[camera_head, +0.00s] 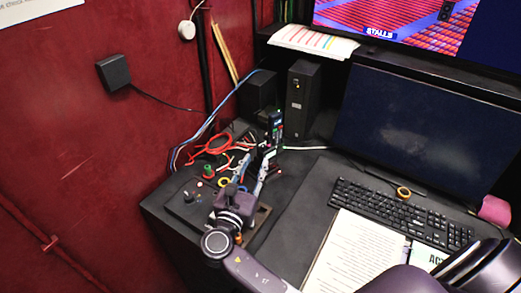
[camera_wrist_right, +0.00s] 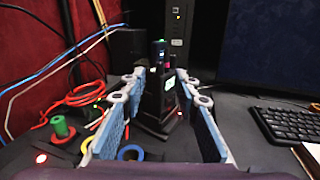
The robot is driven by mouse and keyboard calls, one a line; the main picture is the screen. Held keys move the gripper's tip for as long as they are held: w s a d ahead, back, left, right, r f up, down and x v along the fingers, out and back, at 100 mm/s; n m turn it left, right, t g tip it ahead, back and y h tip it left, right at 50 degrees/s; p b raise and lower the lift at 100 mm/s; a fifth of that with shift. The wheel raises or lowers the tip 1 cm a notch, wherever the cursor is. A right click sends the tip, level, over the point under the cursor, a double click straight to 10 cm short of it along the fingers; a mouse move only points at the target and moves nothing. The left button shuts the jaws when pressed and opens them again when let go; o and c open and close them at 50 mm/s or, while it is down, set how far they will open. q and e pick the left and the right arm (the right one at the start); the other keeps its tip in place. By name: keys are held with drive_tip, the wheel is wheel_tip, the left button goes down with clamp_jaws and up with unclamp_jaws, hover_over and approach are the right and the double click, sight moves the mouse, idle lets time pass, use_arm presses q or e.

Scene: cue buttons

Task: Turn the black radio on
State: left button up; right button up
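The black radio (camera_head: 275,128) stands upright in its dark base on the desk's left part, with a small lit green display. In the right wrist view the radio (camera_wrist_right: 157,100) stands beyond and between the two blue fingers. My right gripper (camera_head: 260,168) is just in front of the radio in the head view. The right wrist view shows the gripper (camera_wrist_right: 162,88) open, its fingers spread to either side of the radio; I cannot tell if they touch it. My left gripper is not in view.
Red cables (camera_head: 213,143) and small coloured spools lie left of the radio. A black speaker box (camera_head: 302,98) stands behind. A keyboard (camera_head: 400,212), an open book (camera_head: 352,255) and a dark monitor (camera_head: 430,125) are right. A red wall (camera_head: 80,150) bounds the left.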

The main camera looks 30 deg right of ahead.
sight(262, 148)
drive_tip(key=p+x, duration=0.1)
drive_tip(key=x, duration=0.5)
drive_tip(key=shift+w, duration=0.15)
drive_tip(key=shift+c, duration=0.4)
clamp_jaws()
